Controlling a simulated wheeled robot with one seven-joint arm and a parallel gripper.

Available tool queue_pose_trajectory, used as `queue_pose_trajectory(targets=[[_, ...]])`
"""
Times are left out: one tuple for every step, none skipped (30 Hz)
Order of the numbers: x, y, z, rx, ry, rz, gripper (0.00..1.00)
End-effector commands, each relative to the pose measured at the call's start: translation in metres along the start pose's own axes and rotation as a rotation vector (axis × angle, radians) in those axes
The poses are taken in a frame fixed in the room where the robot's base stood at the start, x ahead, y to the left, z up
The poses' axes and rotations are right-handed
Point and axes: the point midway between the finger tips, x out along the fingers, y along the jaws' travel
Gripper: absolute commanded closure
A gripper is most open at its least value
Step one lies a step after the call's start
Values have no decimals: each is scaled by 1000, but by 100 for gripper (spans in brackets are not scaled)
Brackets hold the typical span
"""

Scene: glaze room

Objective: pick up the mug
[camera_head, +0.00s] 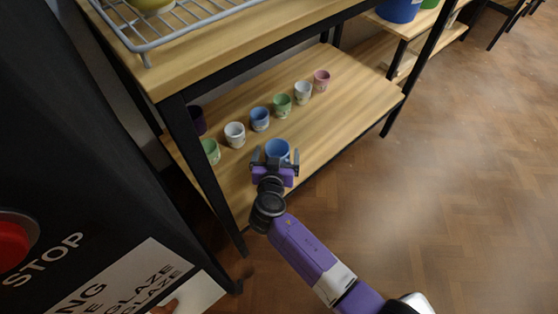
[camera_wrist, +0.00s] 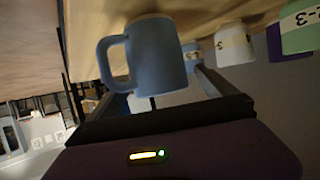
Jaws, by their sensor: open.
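A blue mug (camera_head: 277,149) stands near the front edge of the lower wooden shelf. My gripper (camera_head: 276,163) is open at it, with one finger showing on each side of the mug in the head view. In the wrist view the blue mug (camera_wrist: 158,55) appears large and inverted, its handle to the left, between the open fingers (camera_wrist: 165,90). I cannot tell whether either finger touches it.
Several cups stand in a row behind: green (camera_head: 211,151), white (camera_head: 235,134), blue (camera_head: 259,118), green (camera_head: 282,103), white (camera_head: 303,92) and pink (camera_head: 322,79). The upper shelf (camera_head: 215,60) and black post (camera_head: 200,165) are close. Bare shelf (camera_head: 350,105) lies right.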

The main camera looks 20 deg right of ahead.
Motion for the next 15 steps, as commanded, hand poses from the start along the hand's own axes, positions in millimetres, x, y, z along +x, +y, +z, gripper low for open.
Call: queue_pose_trajectory(targets=[[6, 0, 1, 1, 1, 1, 4], [9, 0, 0, 1, 1, 0, 4], [11, 0, 0, 0, 0, 0, 4], [12, 0, 0, 0, 0, 0, 4], [12, 0, 0, 0, 0, -1, 4], [12, 0, 0, 0, 0, -1, 4], [12, 0, 0, 0, -1, -1, 4], [12, 0, 0, 0, -1, -1, 4], [12, 0, 0, 0, -1, -1, 4], [12, 0, 0, 0, 0, -1, 4], [12, 0, 0, 0, 0, -1, 4], [12, 0, 0, 0, 0, -1, 12], [12, 0, 0, 0, 0, -1, 18], [12, 0, 0, 0, 0, -1, 24], [12, 0, 0, 0, 0, -1, 32]])
